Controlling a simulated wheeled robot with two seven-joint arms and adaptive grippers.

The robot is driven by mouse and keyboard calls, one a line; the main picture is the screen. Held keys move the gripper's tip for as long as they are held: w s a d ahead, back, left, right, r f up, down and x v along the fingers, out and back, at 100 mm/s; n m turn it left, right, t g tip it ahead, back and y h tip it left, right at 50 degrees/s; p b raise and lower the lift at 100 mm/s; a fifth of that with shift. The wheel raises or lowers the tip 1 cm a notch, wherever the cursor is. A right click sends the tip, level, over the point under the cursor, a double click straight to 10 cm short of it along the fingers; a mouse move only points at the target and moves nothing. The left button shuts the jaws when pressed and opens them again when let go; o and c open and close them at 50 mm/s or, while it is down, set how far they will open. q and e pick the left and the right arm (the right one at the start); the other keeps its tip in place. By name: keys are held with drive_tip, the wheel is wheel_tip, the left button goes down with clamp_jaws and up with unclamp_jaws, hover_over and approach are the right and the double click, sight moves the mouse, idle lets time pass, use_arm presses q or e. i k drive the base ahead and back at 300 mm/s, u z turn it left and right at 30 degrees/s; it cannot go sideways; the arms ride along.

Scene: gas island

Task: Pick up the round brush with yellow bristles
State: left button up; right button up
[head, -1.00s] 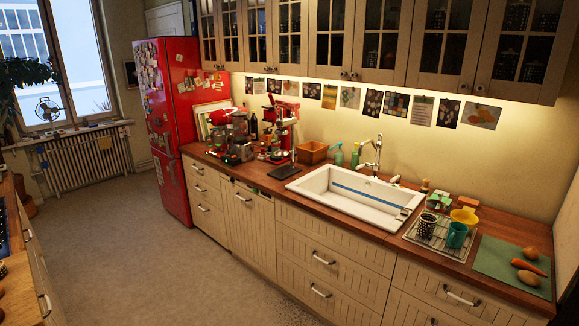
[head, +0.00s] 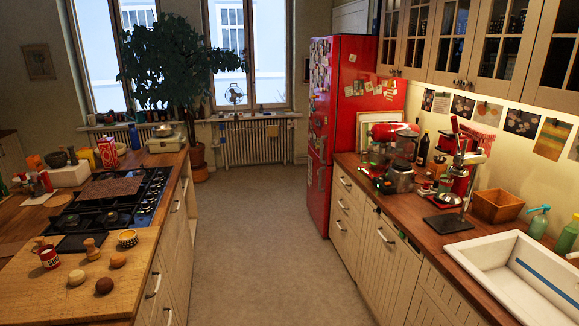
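I cannot make out for certain a round brush with yellow bristles in the head view. A small wooden piece with a knob top (head: 92,248) stands on the wooden board (head: 125,283) on the left counter. It is too small to tell whether it has bristles. A similar knobbed piece (head: 41,244) stands behind the red-and-white can on the same board. Neither of my grippers is in view.
The left counter also holds a gas hob (head: 112,205), a red-and-white can (head: 49,258) and several small round foods. The right counter holds a white sink (head: 500,275), a wooden box (head: 497,206) and red appliances. Open floor (head: 245,240) lies between the counters.

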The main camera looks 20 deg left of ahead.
sight(93, 252)
drive_tip(key=u, duration=0.85)
drive_tip(key=i, duration=1.15)
drive_tip(key=u, duration=0.7)
